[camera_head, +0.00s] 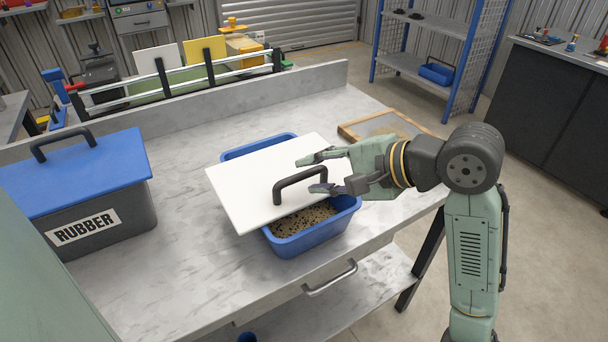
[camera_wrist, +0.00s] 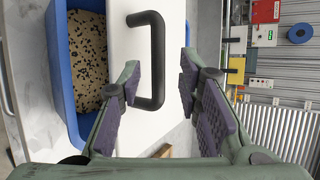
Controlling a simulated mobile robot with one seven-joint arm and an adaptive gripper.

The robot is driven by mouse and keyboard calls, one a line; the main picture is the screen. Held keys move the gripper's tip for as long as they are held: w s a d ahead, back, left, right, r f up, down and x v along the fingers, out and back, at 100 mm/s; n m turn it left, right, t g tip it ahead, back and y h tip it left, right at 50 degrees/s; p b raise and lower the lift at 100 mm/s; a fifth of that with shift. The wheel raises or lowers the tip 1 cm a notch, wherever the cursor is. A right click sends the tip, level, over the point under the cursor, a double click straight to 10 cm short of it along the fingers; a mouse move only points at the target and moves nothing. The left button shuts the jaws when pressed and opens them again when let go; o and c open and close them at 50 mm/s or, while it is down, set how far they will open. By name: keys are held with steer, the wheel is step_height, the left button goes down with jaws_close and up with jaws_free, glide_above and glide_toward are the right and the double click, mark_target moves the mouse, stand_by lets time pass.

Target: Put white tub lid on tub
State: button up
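The white lid (camera_head: 250,190) with a black handle (camera_head: 300,180) lies askew across the blue tub (camera_head: 290,245). It overhangs the tub to the left, and the tub's front part stays uncovered, showing speckled grainy contents (camera_head: 303,220). A strip of blue rim also shows behind the lid. My gripper (camera_head: 317,173) is open at the right end of the handle. In the wrist view, the fingers (camera_wrist: 160,82) stand apart on either side of the black handle (camera_wrist: 157,45); I cannot tell whether the left finger touches it. The lid (camera_wrist: 125,65) lies beneath.
A dark box labelled RUBBER (camera_head: 110,218) with a blue lid (camera_head: 75,175) stands at left on the grey workbench (camera_head: 180,275). A wooden-framed screen (camera_head: 385,127) lies behind my gripper at right. A raised edge runs along the bench's back. The bench front left is clear.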

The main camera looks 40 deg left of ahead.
steer(key=v, duration=0.7)
steer(key=shift+d+r, duration=0.2)
steer(key=shift+d, duration=0.1)
